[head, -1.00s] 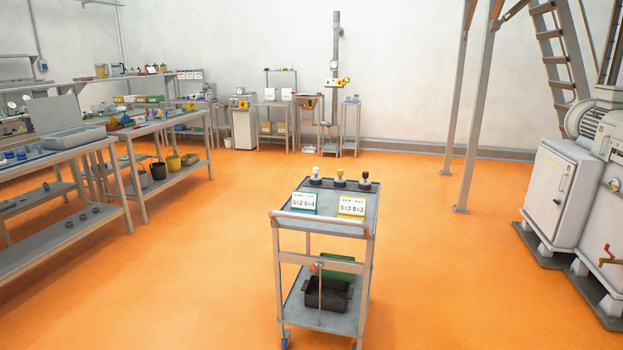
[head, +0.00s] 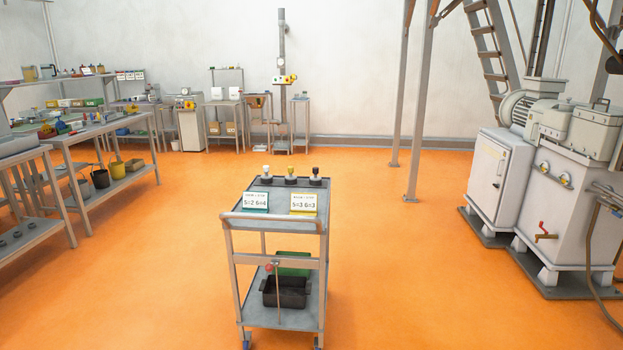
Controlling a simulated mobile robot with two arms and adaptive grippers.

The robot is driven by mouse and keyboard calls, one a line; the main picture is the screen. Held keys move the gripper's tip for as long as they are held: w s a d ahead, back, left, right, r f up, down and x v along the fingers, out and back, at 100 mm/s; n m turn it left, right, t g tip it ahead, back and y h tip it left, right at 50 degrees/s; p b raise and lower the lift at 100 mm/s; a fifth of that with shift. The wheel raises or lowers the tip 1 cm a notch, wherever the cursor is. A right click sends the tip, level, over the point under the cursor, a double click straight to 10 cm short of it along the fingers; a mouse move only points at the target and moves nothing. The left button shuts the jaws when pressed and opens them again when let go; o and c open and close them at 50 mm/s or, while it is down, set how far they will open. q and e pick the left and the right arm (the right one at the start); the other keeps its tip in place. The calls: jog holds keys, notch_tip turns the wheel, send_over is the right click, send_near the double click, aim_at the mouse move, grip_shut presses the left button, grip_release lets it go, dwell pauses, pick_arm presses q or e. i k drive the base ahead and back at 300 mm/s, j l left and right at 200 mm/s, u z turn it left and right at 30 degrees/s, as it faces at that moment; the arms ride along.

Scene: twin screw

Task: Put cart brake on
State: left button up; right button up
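A grey cart (head: 272,222) with two shelves stands on the orange floor in the lower middle of the head view, its push handle facing me. A thin upright lever with a red knob (head: 269,268) is at the cart's near side, in front of the lower shelf; it looks like the brake lever. Blue-trimmed casters (head: 246,341) show at the bottom edge. The cart's top holds two number cards, a green-edged one (head: 256,201) and a yellow-edged one (head: 303,203), and three stamp-like knobs (head: 291,175) at the back. Neither gripper is in view.
A black bin (head: 284,291) and a green bin (head: 294,262) sit on the cart's lower shelf. Cluttered workbenches (head: 105,131) line the left. A large grey machine (head: 570,200) stands at right. The floor around the cart is clear.

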aim_at(269, 267)
jog(key=i+l+u, duration=0.25)
jog(key=i, duration=0.25)
jog(key=i+l+u, duration=0.1)
jog(key=i+u, duration=0.2)
jog(key=i, duration=0.2)
jog(key=i+l+u, duration=0.25)
jog(key=i+l, duration=0.1)
jog(key=i, duration=0.1)
